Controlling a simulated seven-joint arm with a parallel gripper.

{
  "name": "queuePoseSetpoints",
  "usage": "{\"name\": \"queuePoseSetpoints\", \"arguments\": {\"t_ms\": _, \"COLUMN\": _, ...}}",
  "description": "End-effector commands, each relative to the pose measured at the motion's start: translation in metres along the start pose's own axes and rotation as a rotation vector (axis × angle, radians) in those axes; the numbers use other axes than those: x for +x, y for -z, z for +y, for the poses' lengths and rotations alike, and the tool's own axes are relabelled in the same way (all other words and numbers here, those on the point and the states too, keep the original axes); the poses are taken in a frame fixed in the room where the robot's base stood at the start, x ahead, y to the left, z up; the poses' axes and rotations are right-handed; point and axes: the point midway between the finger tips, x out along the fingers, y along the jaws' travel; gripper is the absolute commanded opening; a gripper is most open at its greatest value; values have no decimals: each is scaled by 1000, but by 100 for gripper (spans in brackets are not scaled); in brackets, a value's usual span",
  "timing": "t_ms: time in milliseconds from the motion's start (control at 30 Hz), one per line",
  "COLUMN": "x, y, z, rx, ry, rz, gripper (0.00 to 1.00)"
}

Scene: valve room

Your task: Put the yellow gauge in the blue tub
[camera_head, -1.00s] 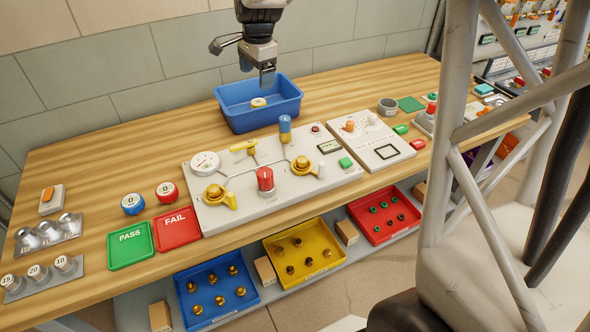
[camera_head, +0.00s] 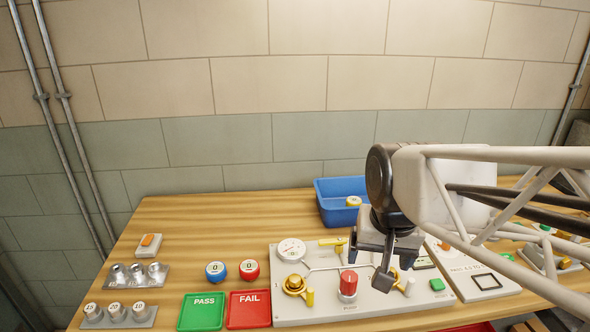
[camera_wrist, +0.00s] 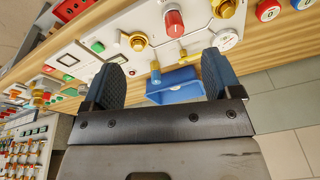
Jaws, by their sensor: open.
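The yellow gauge (camera_head: 353,201) lies inside the blue tub (camera_head: 328,209) at the back of the bench, its pale round face showing. My gripper (camera_head: 386,268) is open and empty, in front of the tub and above the valve panel. In the wrist view the open fingers of my gripper (camera_wrist: 163,78) frame part of the blue tub (camera_wrist: 172,90).
The valve panel (camera_head: 325,310) has a white dial, a red knob and brass valves. Blue (camera_head: 215,271) and red (camera_head: 249,269) round gauges stand behind the green PASS tray (camera_head: 201,312) and red FAIL tray (camera_head: 249,310). Bench left of the tub is clear.

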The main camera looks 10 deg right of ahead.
Motion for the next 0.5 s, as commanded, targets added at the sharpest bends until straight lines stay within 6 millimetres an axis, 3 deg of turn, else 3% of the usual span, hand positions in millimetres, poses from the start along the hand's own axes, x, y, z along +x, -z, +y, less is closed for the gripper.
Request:
{"name": "queuePoseSetpoints", "arguments": {"t_ms": 33, "x": 0, "y": -14, "z": 2, "rx": -46, "ry": 0, "rz": 7, "gripper": 84}}
{"name": "queuePoseSetpoints", "arguments": {"t_ms": 200, "x": 4, "y": -46, "z": 8, "rx": -176, "ry": -4, "rz": 18, "gripper": 84}}
{"name": "queuePoseSetpoints", "arguments": {"t_ms": 500, "x": 7, "y": -62, "z": 11, "rx": -243, "ry": -6, "rz": 22, "gripper": 84}}
